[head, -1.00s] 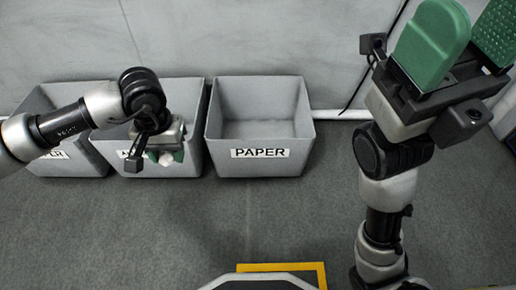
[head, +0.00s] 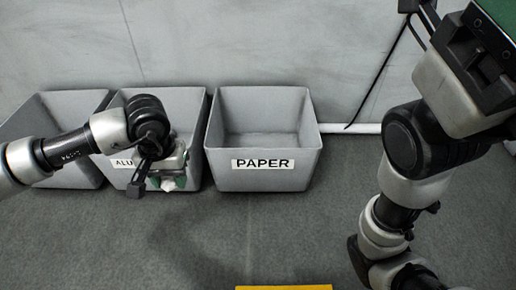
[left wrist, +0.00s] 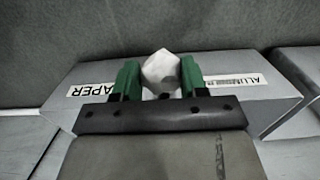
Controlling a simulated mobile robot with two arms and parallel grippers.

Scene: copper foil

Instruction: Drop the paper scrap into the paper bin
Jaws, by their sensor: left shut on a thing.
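My left gripper (head: 167,183) is shut on a small white paper scrap (head: 168,185). The scrap also shows between the green fingers in the left wrist view (left wrist: 161,72). In the head view the gripper appears in front of the middle bin, to the left of the paper bin (head: 262,181). The paper bin is grey, open-topped, labelled PAPER, and looks empty where I see inside. My right gripper (head: 480,60) is at the upper right, its fingers mostly cut off by the frame.
The middle bin (head: 118,177), with a label starting ALU, stands left of the paper bin. Another grey bin (head: 25,117) stands further left, partly behind my left arm. A wall is behind them. The floor in front is clear, with a yellow marking (head: 284,287).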

